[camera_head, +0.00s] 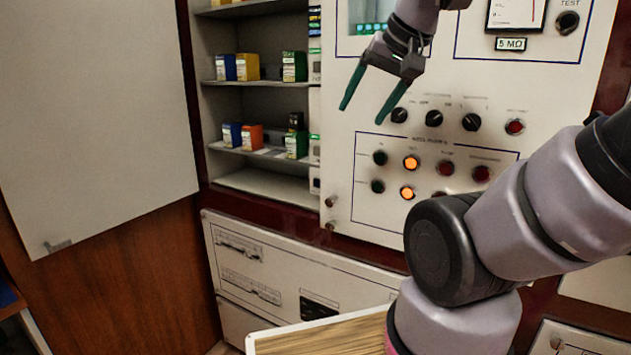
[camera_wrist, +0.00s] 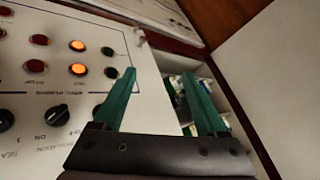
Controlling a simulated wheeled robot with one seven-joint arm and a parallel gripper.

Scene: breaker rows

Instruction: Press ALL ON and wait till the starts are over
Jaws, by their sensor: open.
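My gripper (camera_head: 371,95) is open and empty, its two green fingers apart and pointing down in front of the white control panel (camera_head: 345,165). It also shows open in the wrist view (camera_wrist: 160,78). The panel's lower framed box has two dark green buttons, an upper one (camera_head: 380,158) and a lower one (camera_head: 377,186). Beside them two lamps, an upper one (camera_head: 411,162) and a lower one (camera_head: 407,193), glow orange. Dark red round pieces (camera_head: 446,168) sit to their right. I cannot read which button is ALL ON. A window (camera_head: 368,28) at the panel's top shows a green-lit row, partly hidden by my arm.
Black knobs (camera_head: 434,118) and a red button (camera_head: 515,127) stick out above the box. Open shelves (camera_head: 262,83) with small coloured boxes lie left of the panel. A white door (camera_head: 95,110) stands at the far left. A wooden-topped surface (camera_head: 320,338) is below.

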